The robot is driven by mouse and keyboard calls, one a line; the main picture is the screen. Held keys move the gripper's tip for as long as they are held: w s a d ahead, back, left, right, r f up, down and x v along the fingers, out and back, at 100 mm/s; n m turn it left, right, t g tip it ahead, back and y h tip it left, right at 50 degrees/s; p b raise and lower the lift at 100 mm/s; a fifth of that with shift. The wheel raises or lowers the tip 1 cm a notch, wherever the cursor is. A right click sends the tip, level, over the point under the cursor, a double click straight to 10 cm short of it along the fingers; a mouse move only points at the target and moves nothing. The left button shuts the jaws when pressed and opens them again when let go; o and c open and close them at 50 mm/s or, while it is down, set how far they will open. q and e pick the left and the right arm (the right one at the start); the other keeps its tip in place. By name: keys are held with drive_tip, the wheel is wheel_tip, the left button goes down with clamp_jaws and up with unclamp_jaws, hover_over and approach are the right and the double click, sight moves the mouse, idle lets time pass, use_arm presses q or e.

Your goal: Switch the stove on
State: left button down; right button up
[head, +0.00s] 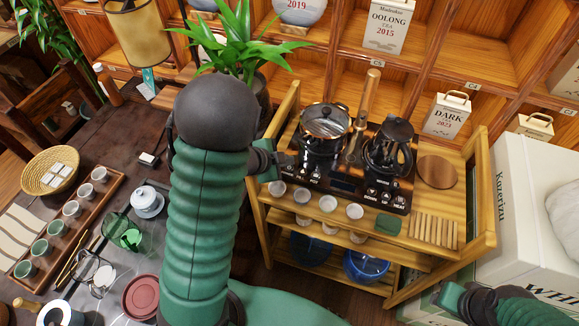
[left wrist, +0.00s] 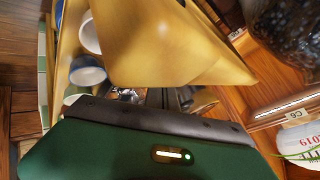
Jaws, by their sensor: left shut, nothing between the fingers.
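The stove (head: 343,186) is a black double hob on the wooden cart, with a row of buttons along its front edge. A glass-lidded black pot (head: 325,125) stands on its left side and a black kettle (head: 388,150) on its right. My left gripper (head: 281,160) is shut and empty at the stove's left edge, near the pot. Its fingertips are small and partly hidden, and I cannot tell whether they touch the stove. My right gripper (head: 455,298) is at the lower right, away from the stove; its fingers are unclear.
The wooden cart (head: 483,200) has raised side frames. Its left frame, close to my left gripper, fills much of the left wrist view (left wrist: 160,45). Several small cups (head: 327,203) stand before the stove. A plant (head: 236,40) stands behind my left arm. A round board (head: 437,172) lies right.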

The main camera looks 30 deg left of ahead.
sight(287, 169)
use_arm(q)
drive_tip(key=shift+f, duration=0.1)
idle(0.3)
drive_tip(key=shift+f, duration=0.3)
drive_tip(key=shift+f+b, duration=0.25)
drive_tip(key=shift+b, duration=0.15)
idle(0.3)
drive_tip(key=shift+r+p, duration=0.7)
drive_tip(key=shift+p, duration=0.05)
drive_tip(key=shift+r, duration=0.1)
wheel_tip(287, 169, up, 5)
drive_tip(key=p, duration=0.5)
